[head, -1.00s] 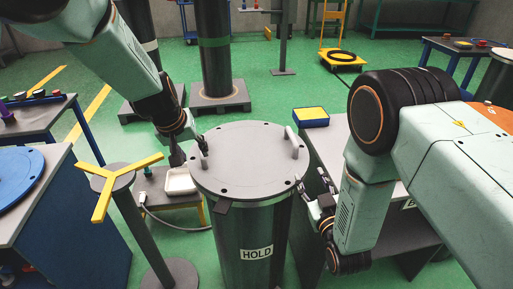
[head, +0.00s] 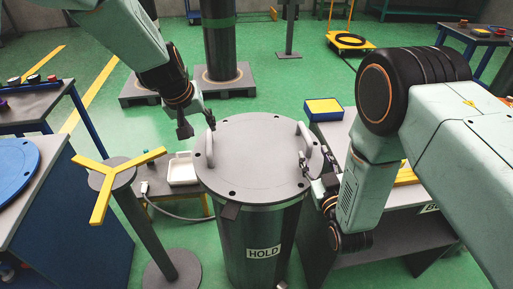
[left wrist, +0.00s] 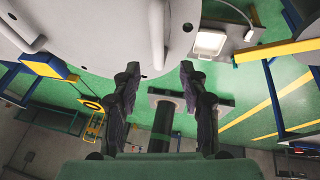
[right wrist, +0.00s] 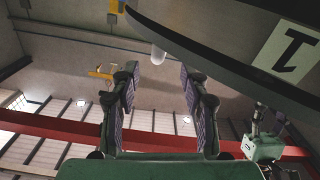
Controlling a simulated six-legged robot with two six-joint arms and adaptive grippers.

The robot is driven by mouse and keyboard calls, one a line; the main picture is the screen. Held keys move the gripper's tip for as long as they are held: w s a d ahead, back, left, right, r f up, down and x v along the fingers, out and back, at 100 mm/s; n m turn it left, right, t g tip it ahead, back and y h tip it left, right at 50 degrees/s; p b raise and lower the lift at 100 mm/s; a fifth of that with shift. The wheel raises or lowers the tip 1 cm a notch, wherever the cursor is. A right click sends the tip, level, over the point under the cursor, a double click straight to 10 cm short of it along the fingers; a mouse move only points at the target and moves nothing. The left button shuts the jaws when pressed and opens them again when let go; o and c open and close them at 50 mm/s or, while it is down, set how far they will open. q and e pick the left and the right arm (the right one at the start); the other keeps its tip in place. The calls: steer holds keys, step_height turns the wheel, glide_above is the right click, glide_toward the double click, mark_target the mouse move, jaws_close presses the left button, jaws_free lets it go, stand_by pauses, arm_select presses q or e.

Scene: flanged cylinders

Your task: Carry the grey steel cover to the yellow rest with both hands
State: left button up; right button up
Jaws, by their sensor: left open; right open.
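The grey steel cover (head: 255,150) lies on top of the dark upright cylinder marked HOLD (head: 263,225). It has an upright handle on its left (head: 210,150) and one on its right (head: 304,143). The yellow rest (head: 101,190), a three-armed top on a grey post, stands to the left, empty. My left gripper (head: 198,125) is open just beyond the left handle; in the left wrist view that handle (left wrist: 157,35) ends in front of the gap between the fingers.
A small table with a white tray (head: 183,170) stands between rest and cylinder. A bench with a blue disc (head: 15,168) is at the far left. A bench with a yellow-topped blue box (head: 323,108) is on the right.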

mark_target(209, 137)
steer(key=shift+s+d, duration=0.25)
steer(key=shift+d, duration=0.1)
steer(key=shift+w+a, duration=0.25)
steer(key=shift+w, duration=0.05)
arm_select(q)
steer(key=x, duration=0.6)
steer(key=shift+s+d+f, duration=0.1)
steer(key=shift+d+f, duration=0.1)
steer(key=shift+d, duration=0.15)
arm_select(e)
steer(key=w, duration=0.6)
steer(key=shift+a, duration=0.35)
arm_select(q)
steer(key=shift+w+a+f, duration=0.15)
steer(key=shift+w+f, duration=0.15)
steer(key=shift+f, duration=0.25)
arm_select(e)
steer(key=shift+w+a, duration=0.3)
steer(key=shift+w, duration=0.3)
steer(key=shift+d, duration=0.1)
